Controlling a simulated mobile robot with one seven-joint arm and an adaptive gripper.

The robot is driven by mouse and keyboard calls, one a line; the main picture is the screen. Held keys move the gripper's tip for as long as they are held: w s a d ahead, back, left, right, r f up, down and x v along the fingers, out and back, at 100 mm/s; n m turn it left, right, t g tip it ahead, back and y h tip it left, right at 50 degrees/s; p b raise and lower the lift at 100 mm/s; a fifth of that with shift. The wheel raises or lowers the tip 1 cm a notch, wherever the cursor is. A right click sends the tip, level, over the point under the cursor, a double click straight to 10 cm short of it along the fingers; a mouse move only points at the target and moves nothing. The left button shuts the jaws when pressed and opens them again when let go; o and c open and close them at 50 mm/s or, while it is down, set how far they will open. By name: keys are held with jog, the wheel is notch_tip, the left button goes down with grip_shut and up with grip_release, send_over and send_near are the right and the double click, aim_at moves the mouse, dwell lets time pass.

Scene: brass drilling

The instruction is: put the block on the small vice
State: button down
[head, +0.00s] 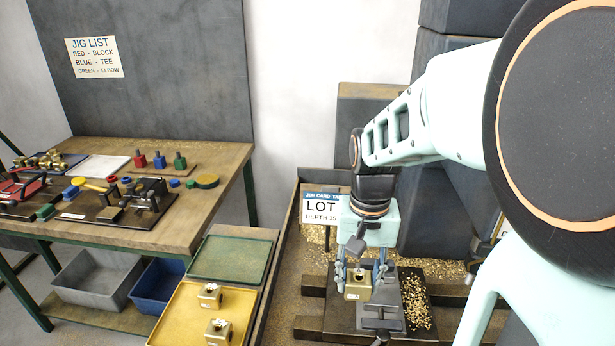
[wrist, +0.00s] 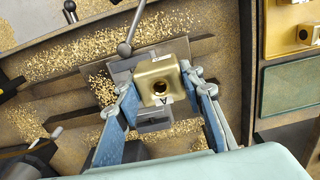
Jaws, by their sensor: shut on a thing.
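A brass block (head: 358,284) with a round hole sits between the fingers of my gripper (head: 361,278) in the head view. In the wrist view the block (wrist: 158,80) shows its bored face, and my gripper (wrist: 158,92) is shut on it from both sides. The small grey vice (head: 384,300) is on a dark plate under the gripper. Its body also shows behind the block in the wrist view (wrist: 155,115). I cannot tell whether the block touches the vice.
Brass chips (head: 416,300) lie beside the vice. A yellow tray (head: 180,318) holds two more brass blocks, and a green tray (head: 230,258) behind it is empty. A wooden bench (head: 205,205) with jigs and clamps stands at left. A job card (head: 321,208) stands behind the gripper.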

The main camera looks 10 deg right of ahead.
jog(key=w+d+f, duration=0.4)
jog(key=d+f, duration=0.1)
jog(key=w+d+f+p, duration=0.1)
jog(key=w+d+f, duration=0.1)
jog(key=d, duration=0.1)
jog(key=shift+w+d+f, duration=0.15)
jog(key=shift+w+f, duration=0.05)
jog(key=shift+w, duration=0.15)
jog(key=shift+w+d+f, duration=0.2)
jog(key=shift+d+f, duration=0.05)
jog(key=shift+f, duration=0.15)
jog(key=shift+w+d+f, duration=0.2)
jog(key=shift+f, duration=1.65)
jog(key=shift+f, duration=0.2)
jog(key=c, duration=1.3)
grip_release()
jog(key=shift+r, duration=0.1)
